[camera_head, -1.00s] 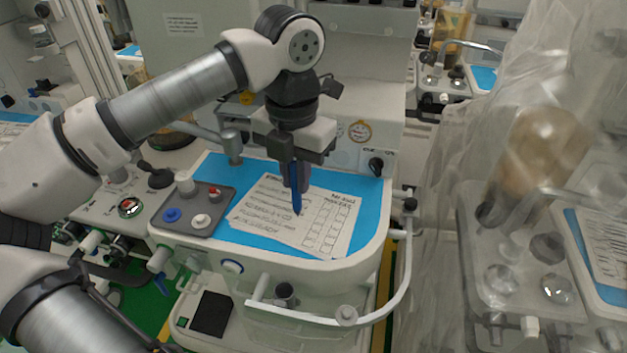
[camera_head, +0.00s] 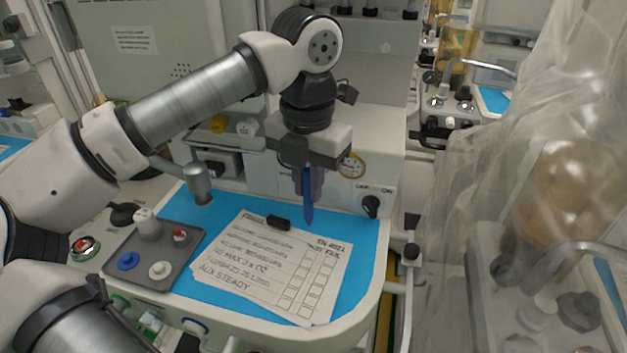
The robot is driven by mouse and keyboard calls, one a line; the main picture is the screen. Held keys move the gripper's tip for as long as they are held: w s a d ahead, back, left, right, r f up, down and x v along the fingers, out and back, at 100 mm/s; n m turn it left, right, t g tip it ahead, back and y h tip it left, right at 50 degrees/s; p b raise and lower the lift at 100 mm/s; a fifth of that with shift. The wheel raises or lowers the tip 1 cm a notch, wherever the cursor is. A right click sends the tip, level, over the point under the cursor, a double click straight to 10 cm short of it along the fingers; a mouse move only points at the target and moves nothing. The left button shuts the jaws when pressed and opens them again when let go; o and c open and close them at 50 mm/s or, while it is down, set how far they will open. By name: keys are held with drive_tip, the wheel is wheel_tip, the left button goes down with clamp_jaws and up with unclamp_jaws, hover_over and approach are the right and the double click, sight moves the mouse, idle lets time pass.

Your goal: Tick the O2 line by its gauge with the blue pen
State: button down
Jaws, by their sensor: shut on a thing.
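My gripper (camera_head: 309,190) is shut on the blue pen (camera_head: 308,209), which points down with its tip near the top edge of the paper. The checklist paper (camera_head: 230,275) lies on the blue mat, with handwritten lines at left and columns of boxes (camera_head: 303,285) at right. One line seems to mention O2 (camera_head: 262,266); the small writing is hard to read. I cannot tell whether the pen tip touches anything. A round gauge (camera_head: 352,166) with a yellowish rim sits on the cart front, just right of my gripper and partly hidden by it.
A black clip (camera_head: 278,223) sits at the paper's top edge. A grey tray (camera_head: 120,262) with several coloured knobs stands left of the paper. The blue mat (camera_head: 362,240) is bare on the right. A cart under clear plastic (camera_head: 470,200) stands at the right.

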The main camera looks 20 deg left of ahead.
sight(309, 218)
drive_tip(key=shift+f+b, duration=1.95)
drive_tip(key=shift+f, duration=1.35)
drive_tip(key=shift+f+b, duration=0.5)
drive_tip(key=shift+f, duration=0.1)
drive_tip(key=shift+s+d+b, duration=0.1)
drive_tip(key=shift+d+b, duration=0.4)
drive_tip(key=shift+b, duration=0.05)
drive_tip(key=shift+r, duration=0.15)
wheel_tip(309, 218, up, 7)
drive_tip(key=p, duration=0.4)
drive_tip(key=shift+p, duration=0.3)
drive_tip(key=shift+f, duration=0.35)
drive_tip(key=shift+a+f+b, duration=0.15)
drive_tip(key=shift+f+b, duration=0.65)
drive_tip(key=shift+f, duration=0.1)
drive_tip(key=shift+a+f+b, duration=0.2)
drive_tip(key=shift+f+b, duration=0.55)
drive_tip(key=shift+f, duration=0.15)
drive_tip(key=shift+a+f+b, duration=0.15)
drive_tip(key=shift+f+b, duration=0.65)
drive_tip(key=shift+f, duration=0.1)
drive_tip(key=shift+f, duration=0.1)
